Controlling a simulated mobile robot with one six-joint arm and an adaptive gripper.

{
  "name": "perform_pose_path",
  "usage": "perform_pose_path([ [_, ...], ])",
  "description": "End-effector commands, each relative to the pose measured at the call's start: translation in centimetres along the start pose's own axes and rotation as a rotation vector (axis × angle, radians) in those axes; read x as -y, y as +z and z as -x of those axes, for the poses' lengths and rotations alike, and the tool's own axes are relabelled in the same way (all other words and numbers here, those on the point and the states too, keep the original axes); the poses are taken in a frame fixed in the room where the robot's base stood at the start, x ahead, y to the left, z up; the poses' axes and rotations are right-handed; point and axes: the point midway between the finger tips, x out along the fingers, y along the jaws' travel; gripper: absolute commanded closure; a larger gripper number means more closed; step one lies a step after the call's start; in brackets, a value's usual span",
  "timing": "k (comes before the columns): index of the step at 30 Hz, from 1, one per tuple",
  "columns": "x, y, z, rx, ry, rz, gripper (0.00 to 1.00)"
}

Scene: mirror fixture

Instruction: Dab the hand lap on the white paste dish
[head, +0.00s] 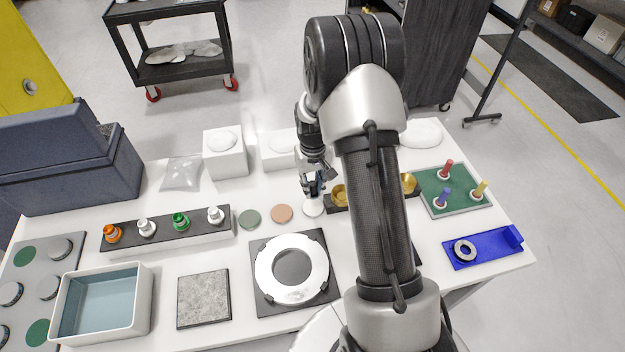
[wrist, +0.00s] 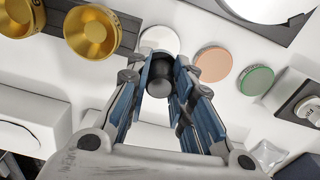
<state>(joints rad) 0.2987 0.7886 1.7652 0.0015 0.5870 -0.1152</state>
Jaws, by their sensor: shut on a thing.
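My gripper (head: 313,187) points down over the back middle of the table. In the wrist view my gripper (wrist: 160,78) is shut on the hand lap (wrist: 158,82), a small dark cylinder with a rounded black end. The white paste dish (head: 313,209) is a flat round disc just below and in front of my gripper. In the wrist view the dish (wrist: 160,38) shows just beyond the lap, which overlaps its near edge. I cannot tell whether the lap touches the dish.
A tan dish (head: 282,214) and a green dish (head: 250,219) lie left of the white one. Brass cups (wrist: 92,31) stand close on its other side. A rack (head: 165,230) with coloured knobs is further left. A ring fixture (head: 291,268) lies in front.

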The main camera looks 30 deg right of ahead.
Motion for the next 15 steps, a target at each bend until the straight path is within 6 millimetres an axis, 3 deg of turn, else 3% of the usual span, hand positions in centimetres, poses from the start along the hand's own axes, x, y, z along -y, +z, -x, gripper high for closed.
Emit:
perform_pose_path([
  [15, 0.1, 0.0, -5.0, 0.000, 0.000, 0.001, 1.00],
])
